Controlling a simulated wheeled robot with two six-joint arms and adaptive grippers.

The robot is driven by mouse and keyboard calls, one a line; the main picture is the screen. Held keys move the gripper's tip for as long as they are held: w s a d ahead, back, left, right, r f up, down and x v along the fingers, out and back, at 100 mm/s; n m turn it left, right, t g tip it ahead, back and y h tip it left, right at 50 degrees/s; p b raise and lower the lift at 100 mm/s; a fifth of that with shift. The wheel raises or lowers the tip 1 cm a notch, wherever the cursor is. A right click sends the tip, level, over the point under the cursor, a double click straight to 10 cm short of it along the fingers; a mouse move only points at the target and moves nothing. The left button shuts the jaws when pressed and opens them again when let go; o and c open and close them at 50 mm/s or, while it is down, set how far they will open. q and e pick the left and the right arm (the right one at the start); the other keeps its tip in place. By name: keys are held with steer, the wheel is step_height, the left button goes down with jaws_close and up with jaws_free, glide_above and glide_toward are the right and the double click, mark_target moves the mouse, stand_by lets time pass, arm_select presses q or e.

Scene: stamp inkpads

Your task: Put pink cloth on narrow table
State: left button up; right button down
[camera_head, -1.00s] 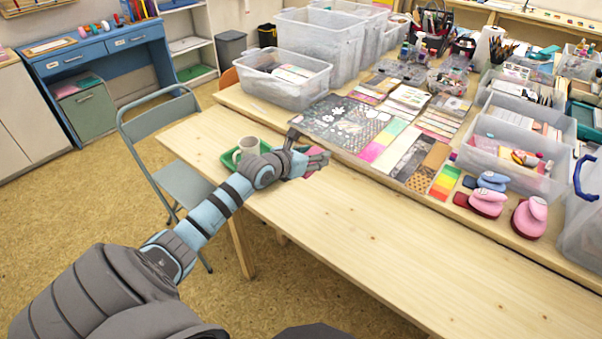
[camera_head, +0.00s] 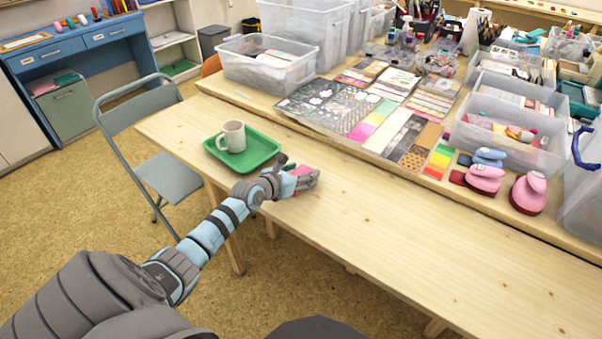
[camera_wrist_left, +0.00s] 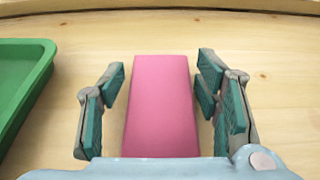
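The pink cloth (camera_wrist_left: 160,105) is a flat, folded strip on the pale wooden narrow table (camera_head: 400,240). It also shows in the head view (camera_head: 301,171), partly hidden by my left gripper (camera_head: 306,181). In the left wrist view my left gripper (camera_wrist_left: 160,88) is open, with one finger on each side of the cloth. Bare wood shows between the cloth and both fingers, so they look apart from it. My right gripper is in neither view.
A green tray (camera_head: 262,156) with a white mug (camera_head: 232,137) stands on the table, left of my gripper. Behind are craft sheets (camera_head: 400,135), clear bins (camera_head: 268,66) and pink punches (camera_head: 528,193). The table's right part is clear. A folding chair (camera_head: 165,175) stands at left.

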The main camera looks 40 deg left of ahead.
arm_select(q)
steer(key=shift+r, duration=0.1)
steer(key=shift+s+r+p, duration=0.15)
steer(key=shift+p, duration=0.2)
steer(key=p+v, duration=0.6)
steer(key=v, duration=0.1)
steer(key=p+v, duration=0.3)
steer(key=v, duration=0.1)
steer(key=shift+d+r, duration=0.1)
steer(key=shift+r, duration=0.15)
steer(key=shift+s, duration=0.25)
steer(key=shift+f, duration=0.1)
